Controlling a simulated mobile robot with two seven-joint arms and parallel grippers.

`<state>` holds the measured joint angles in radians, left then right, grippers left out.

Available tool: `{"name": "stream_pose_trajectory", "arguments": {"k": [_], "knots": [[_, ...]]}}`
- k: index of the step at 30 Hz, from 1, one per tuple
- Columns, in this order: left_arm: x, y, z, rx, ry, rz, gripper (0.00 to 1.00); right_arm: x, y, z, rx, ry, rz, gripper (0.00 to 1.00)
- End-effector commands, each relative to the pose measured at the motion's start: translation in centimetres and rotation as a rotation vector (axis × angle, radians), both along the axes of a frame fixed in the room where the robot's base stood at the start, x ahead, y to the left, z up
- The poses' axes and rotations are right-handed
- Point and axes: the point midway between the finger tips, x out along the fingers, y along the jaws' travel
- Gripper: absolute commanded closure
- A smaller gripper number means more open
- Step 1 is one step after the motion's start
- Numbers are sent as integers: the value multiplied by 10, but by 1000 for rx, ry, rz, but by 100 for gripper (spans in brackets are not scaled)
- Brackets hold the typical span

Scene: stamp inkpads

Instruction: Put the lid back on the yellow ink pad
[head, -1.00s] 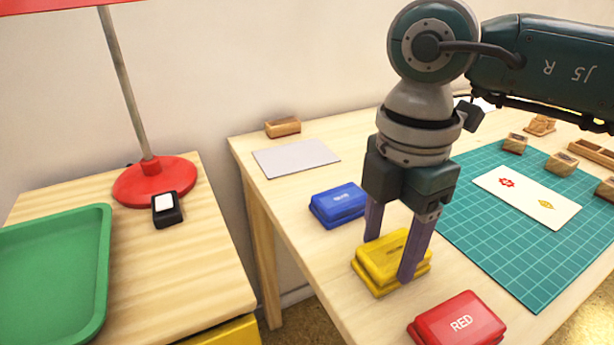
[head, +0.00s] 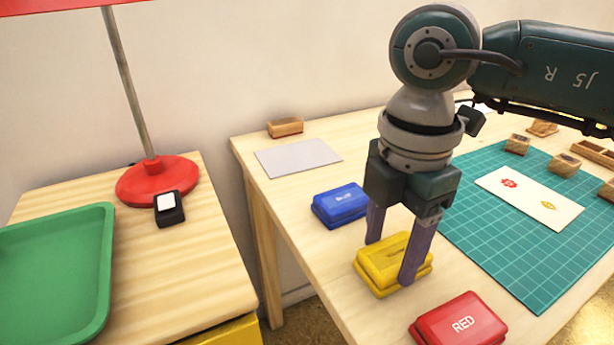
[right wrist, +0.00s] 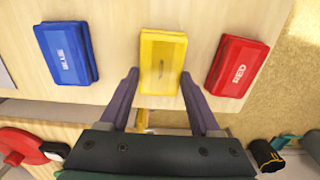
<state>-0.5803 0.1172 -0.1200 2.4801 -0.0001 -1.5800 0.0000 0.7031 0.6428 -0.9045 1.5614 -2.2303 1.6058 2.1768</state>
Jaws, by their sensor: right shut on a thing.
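The yellow lid (head: 384,256) lies level on the yellow ink pad base (head: 371,285), whose rim shows below it at the table's front. Whether the lid is fully seated, I cannot tell. My right gripper (head: 391,260) points down with its purple fingers on two opposite sides of the lid, shut on it. In the right wrist view the yellow lid (right wrist: 162,62) lies between the fingertips (right wrist: 160,75). My left gripper is not in view.
The closed blue pad (head: 341,205) stands behind the yellow one and the closed red pad (head: 460,322) in front. A teal cutting mat (head: 500,245) with a stamped card (head: 527,197) lies to the right. A grey sheet (head: 298,158) lies behind.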

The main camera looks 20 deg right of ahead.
Motion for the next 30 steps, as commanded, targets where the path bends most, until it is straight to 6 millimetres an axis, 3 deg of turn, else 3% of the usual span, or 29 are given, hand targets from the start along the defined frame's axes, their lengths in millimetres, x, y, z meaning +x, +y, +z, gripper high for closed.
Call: {"name": "stream_pose_trajectory", "arguments": {"k": [12, 13, 22, 30], "knots": [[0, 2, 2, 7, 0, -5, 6, 0, 0, -1, 0, 0, 0, 88], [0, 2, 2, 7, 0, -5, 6, 0, 0, -1, 0, 0, 0, 35], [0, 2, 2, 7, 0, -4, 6, 0, 0, -1, 0, 0, 0, 1], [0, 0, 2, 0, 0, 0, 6, 0, 0, -1, 0, 1, 0, 0]]}}
